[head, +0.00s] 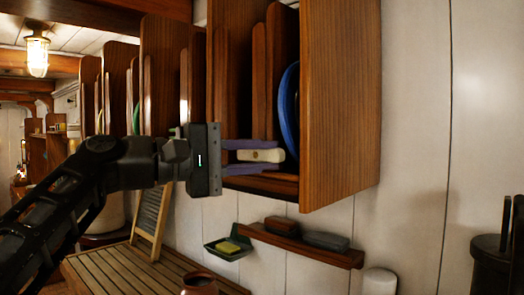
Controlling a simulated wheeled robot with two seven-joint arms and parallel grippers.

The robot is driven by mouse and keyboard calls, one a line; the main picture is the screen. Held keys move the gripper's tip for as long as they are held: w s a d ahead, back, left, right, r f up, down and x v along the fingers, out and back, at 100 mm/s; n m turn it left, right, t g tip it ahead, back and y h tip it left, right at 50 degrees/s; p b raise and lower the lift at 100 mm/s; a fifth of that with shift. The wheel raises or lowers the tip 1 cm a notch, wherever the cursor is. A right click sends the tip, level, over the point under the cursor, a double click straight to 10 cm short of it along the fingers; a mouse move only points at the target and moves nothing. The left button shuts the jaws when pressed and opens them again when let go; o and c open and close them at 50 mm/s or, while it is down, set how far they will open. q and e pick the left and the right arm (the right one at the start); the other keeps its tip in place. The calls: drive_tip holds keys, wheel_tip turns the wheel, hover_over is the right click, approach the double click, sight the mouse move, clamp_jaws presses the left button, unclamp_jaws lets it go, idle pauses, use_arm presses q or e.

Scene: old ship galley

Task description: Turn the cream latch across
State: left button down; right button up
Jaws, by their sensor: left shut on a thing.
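The cream latch (266,155) is a short bar lying about level at the lower front of the wooden plate rack (340,110). My left gripper (280,155) comes in from the left, with one purple finger above the latch and one below it. It is shut on the latch, and the latch's left end is partly hidden by the gripper. A blue plate (289,110) stands on edge in the rack slot just behind and right of the latch. My right gripper is not in view.
Below the rack, a small wooden shelf (340,257) holds dark blocks, beside a green soap dish (222,249). A slatted wooden board (110,272) and a brown pot (200,284) are lower left. A dark canister (490,265) stands at right.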

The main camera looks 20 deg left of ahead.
use_arm(q)
drive_tip(key=shift+f+m, duration=0.1)
drive_tip(key=shift+m, duration=0.2)
drive_tip(key=c, duration=1.2)
unclamp_jaws()
drive_tip(key=shift+c, duration=0.2)
drive_tip(key=shift+s+a, duration=0.4)
drive_tip(key=shift+s, duration=0.05)
drive_tip(key=b+v, duration=0.1)
drive_tip(key=v, duration=0.5)
drive_tip(key=shift+s+a+b, duration=0.2)
drive_tip(key=shift+s+b, duration=0.05)
drive_tip(key=shift+b, duration=0.15)
